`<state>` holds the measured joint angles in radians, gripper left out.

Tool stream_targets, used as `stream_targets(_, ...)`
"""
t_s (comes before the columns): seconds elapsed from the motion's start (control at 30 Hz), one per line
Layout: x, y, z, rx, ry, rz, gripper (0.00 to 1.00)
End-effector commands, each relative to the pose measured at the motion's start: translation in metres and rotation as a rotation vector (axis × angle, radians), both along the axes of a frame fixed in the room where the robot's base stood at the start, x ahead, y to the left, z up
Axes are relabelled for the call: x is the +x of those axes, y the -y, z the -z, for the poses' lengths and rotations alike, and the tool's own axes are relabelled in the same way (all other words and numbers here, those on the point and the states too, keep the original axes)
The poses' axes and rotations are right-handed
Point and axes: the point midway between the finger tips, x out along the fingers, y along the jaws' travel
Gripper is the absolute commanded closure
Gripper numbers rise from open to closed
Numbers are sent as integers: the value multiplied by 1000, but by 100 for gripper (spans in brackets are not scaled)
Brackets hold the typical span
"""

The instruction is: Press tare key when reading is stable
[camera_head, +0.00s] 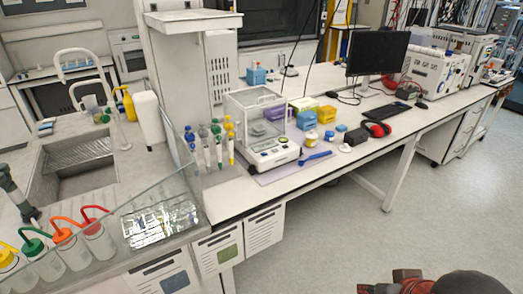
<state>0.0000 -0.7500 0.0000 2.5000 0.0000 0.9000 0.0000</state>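The balance (271,156) stands on the bench at the middle of the camera_head view. It is white with a clear glass draft shield (255,112) on top. Its front panel faces the bench's front edge, with a small dark display and keys. The reading and the tare key are too small to make out. My gripper does not show. Red and dark parts of my arm show at the bottom right edge, well apart from the balance.
A purple mat (290,172) lies under the balance, with a blue tool (315,158) at its right. Pipettes (218,145) stand left of it. The floor in front is clear.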

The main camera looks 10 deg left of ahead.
Motion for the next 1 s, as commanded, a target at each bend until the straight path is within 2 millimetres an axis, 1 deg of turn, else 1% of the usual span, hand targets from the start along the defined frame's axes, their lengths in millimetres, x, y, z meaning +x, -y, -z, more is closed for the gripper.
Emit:
stream_targets(0.07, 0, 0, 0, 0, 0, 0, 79)
stream_targets(0.43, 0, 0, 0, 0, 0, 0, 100)
stream_targets(1.0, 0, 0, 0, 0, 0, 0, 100)
